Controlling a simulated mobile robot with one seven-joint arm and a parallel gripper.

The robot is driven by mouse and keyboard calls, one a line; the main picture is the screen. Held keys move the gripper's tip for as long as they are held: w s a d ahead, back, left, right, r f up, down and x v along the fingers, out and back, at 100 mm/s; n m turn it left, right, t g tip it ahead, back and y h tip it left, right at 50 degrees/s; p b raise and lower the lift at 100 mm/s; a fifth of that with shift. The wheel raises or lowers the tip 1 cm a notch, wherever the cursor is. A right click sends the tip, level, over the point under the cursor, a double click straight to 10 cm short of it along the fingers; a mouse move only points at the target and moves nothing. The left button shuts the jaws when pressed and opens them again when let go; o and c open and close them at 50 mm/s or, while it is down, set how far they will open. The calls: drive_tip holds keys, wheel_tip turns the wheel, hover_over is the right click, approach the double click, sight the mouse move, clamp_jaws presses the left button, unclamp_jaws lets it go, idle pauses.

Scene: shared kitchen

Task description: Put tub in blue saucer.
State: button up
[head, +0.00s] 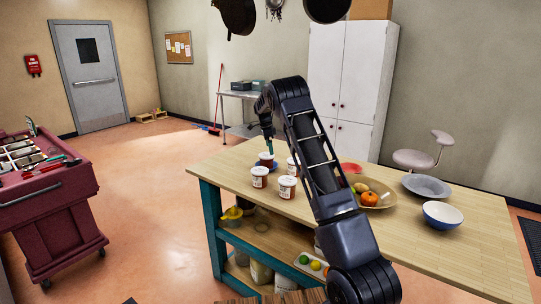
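Several small white tubs with reddish-brown labels stand on the wooden table. One tub (266,159) is right under my gripper (268,149), over the blue saucer (277,168). Only a little of the saucer's rim shows, and I cannot tell whether this tub touches it. Two more tubs stand in front, one on the left (259,178) and one on the right (287,188). Another tub (291,167) is partly hidden by my arm. My gripper points down with its fingertips at the top of the tub over the saucer. The fingers are too small to show whether they grip it.
A wide bowl of fruit (383,203), a grey-blue plate (427,185), a blue-and-white bowl (443,216) and a red dish (350,167) are to the right on the table (405,240). The table's front right is clear. A red tool cart (45,200) stands left.

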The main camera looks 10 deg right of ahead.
drive_tip(key=s+d+r+n+t+y, duration=0.1)
drive_tip(key=s+d+r+n, duration=0.1)
drive_tip(key=s+r, duration=0.6)
drive_tip(key=s+d+r+n, duration=0.2)
drive_tip(key=s+r, duration=0.3)
drive_tip(key=r, duration=0.6)
drive_tip(key=s+d+r+n+t+y, duration=0.1)
drive_tip(key=s+r+n, duration=0.15)
drive_tip(key=s, duration=0.55)
drive_tip(key=s+d+r+n, duration=0.2)
drive_tip(key=s+r, duration=0.2)
drive_tip(key=s, duration=0.4)
drive_tip(key=s+n+t, duration=0.1)
drive_tip(key=s+n, duration=0.4)
drive_tip(key=s, duration=1.5)
drive_tip(key=s+f+n+t, duration=0.1)
drive_tip(key=s+f+n, duration=0.3)
drive_tip(key=s+f, duration=0.4)
drive_tip(key=s, duration=0.7)
drive_tip(key=shift+s+d+f+t, duration=0.15)
drive_tip(key=shift+d+t, duration=0.15)
drive_tip(key=shift+d, duration=0.05)
